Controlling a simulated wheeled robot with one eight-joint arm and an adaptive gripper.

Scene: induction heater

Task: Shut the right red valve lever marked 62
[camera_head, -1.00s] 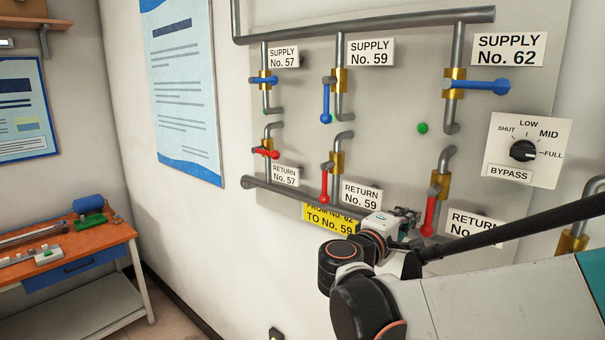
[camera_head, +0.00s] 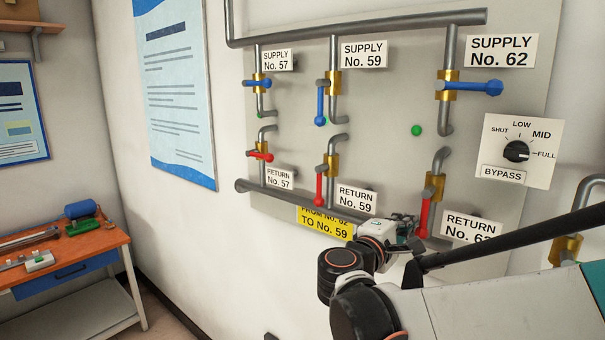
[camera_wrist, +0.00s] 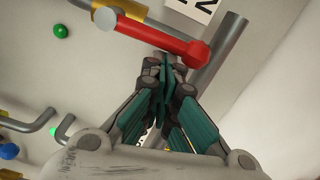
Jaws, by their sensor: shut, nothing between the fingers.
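The red lever of the Return No. 62 valve (camera_head: 424,213) hangs down along its pipe, below a brass body (camera_head: 434,186). In the wrist view the same red lever (camera_wrist: 170,40) crosses the top of the picture, with its round end toward the grey pipe. My gripper (camera_head: 405,220) is at the lower end of this lever, just left of it. In the wrist view my gripper's teal fingers (camera_wrist: 165,70) are closed together, with their tips close beside the lever. I cannot tell whether they touch it. Nothing is held between them.
The blue Supply No. 62 lever (camera_head: 478,87) sticks out sideways above. The bypass dial (camera_head: 516,151) is to the right. The red Return No. 59 lever (camera_head: 319,187) hangs to the left. A yellow sign (camera_head: 325,222) is partly hidden behind my arm.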

